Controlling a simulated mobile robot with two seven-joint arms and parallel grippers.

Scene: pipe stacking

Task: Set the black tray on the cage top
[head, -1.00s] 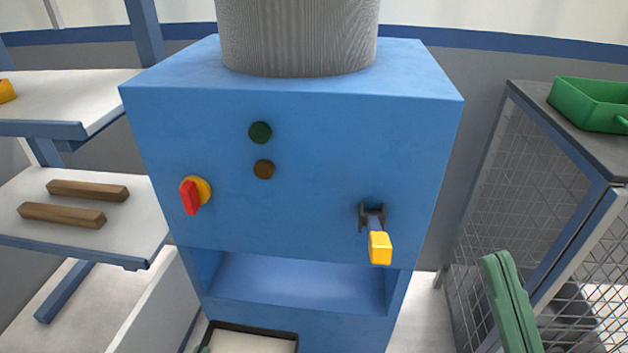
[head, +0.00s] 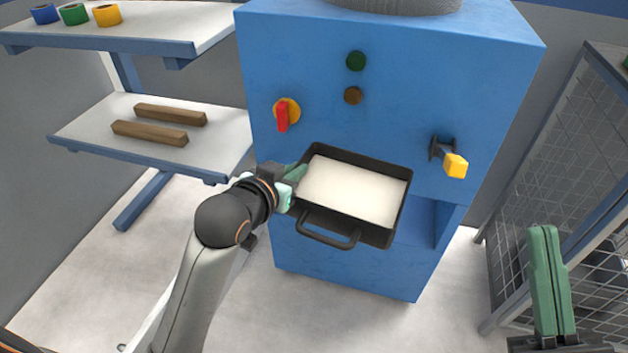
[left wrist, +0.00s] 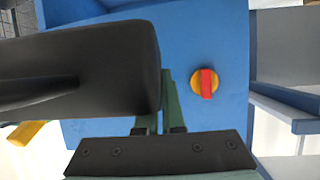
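The black tray (head: 325,223), filled with white material, is held in front of the blue machine and is slightly tilted in the head view. My left gripper (head: 298,174) is at the tray's left side, shut on it. In the left wrist view the dark tray (left wrist: 85,70) hides part of my left gripper's green fingers (left wrist: 170,80). The cage (head: 530,170) stands at the right, and only part of its top (head: 610,62) shows. My right gripper (head: 543,232) is in front of the cage, its green fingers together and empty.
The blue machine (head: 400,75) has a red and yellow switch (head: 286,113) and a yellow-ended lever (head: 454,164) near the tray. A shelf rack (head: 215,150) at the left holds two brown bars and several coloured rings. A green object shows at the cage top's far right edge.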

